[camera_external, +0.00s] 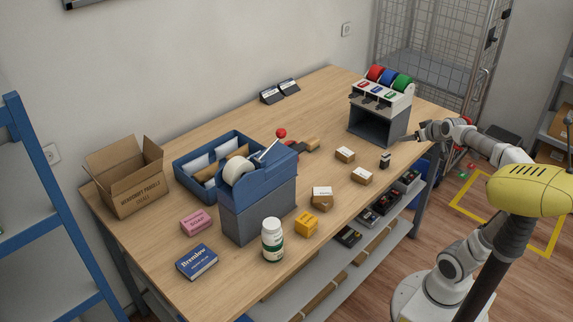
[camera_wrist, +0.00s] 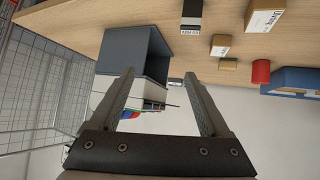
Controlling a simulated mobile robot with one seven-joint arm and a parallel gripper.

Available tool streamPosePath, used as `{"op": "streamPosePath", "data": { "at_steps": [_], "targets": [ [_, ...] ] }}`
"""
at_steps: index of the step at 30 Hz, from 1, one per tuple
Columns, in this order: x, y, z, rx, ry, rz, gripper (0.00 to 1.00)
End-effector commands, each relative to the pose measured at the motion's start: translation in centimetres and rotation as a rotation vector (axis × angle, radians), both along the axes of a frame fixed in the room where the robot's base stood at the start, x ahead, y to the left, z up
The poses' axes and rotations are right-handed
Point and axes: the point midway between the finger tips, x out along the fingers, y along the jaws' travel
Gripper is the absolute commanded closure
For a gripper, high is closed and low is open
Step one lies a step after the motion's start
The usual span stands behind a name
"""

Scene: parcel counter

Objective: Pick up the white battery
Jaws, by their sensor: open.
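The grey dispenser (camera_external: 378,128) with red, blue and green rolls stands behind the block. Small cartons (camera_external: 361,176) (camera_external: 345,154) lie nearby. A blue tape dispenser (camera_external: 258,208), white bottle (camera_external: 272,240) and open carton (camera_external: 124,176) stand farther left.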

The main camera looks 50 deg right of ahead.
Motion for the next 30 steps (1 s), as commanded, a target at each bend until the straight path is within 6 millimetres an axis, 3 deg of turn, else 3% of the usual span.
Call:
{"op": "streamPosePath", "data": {
  "at_steps": [1,6,13,15,20,23,26,30],
  "targets": [
    [-0.2,-3.6,2.3,-0.042,-0.015,-0.059,0.2],
    [-2.7,-13.3,6.6,-0.179,-0.051,-0.224,0.2],
    [-8.4,-18.6,6.0,-0.041,-0.204,-0.552,0.2],
    [-6.3,-17.2,4.1,-0.094,-0.189,-0.484,0.2],
    [-2.8,-14.4,1.9,-0.179,-0.185,-0.355,0.2],
    [-0.1,-11.7,0.1,-0.215,-0.193,-0.239,0.2],
    [2.7,-7.7,-2.2,-0.227,-0.208,-0.089,0.2],
    [5.8,-0.4,-6.0,-0.185,-0.234,0.151,0.2]
  ]
}}
